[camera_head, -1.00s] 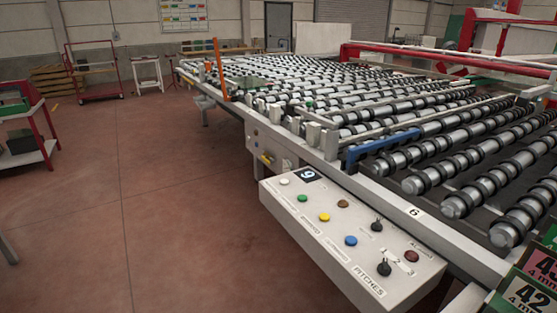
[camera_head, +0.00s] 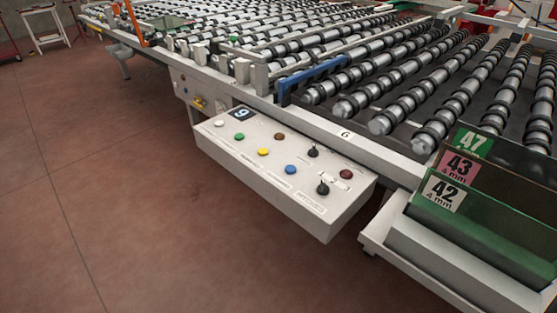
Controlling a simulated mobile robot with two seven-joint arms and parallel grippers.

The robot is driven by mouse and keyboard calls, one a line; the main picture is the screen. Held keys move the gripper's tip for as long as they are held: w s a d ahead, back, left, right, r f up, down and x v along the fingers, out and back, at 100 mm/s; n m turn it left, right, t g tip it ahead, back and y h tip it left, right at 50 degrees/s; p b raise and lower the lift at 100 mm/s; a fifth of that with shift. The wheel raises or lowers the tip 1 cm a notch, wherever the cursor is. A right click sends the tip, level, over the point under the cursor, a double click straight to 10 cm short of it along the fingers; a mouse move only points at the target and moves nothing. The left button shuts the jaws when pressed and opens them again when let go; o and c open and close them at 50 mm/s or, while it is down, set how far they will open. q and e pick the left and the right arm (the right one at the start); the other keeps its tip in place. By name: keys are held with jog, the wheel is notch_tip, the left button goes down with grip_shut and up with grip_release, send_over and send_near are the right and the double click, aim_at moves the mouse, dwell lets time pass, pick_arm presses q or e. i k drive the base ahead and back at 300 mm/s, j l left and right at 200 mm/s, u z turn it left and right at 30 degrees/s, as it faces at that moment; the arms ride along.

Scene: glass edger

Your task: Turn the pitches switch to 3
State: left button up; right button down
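The white control box (camera_head: 225,150) is fixed to the front side of the roller table, near the middle of the head view. The pitches switch (camera_head: 323,188) is a black rotary knob near the box's front right corner, beside the PITCHES label (camera_head: 310,203). Small marks lie around the knob, but its exact setting is too small to tell. A second black knob (camera_head: 312,151) sits behind it. White, green, yellow, brown, blue and dark red buttons are on the same face. Neither of my grippers is in view.
The roller table (camera_head: 365,152) spans the back. A green rack (camera_head: 480,235) with plates marked 47, 43 and 42 stands right of the box. A blue bar (camera_head: 312,76) lies at the table edge. The red floor (camera_head: 140,220) in front is clear.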

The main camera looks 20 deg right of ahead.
aim_at(323, 189)
jog(key=z, duration=0.95)
jog(key=i+z, duration=0.15)
jog(key=z, duration=0.25)
jog(key=i+l+z, duration=0.1)
jog(key=z, duration=0.25)
jog(key=i+z, duration=0.15)
jog(key=z, duration=0.25)
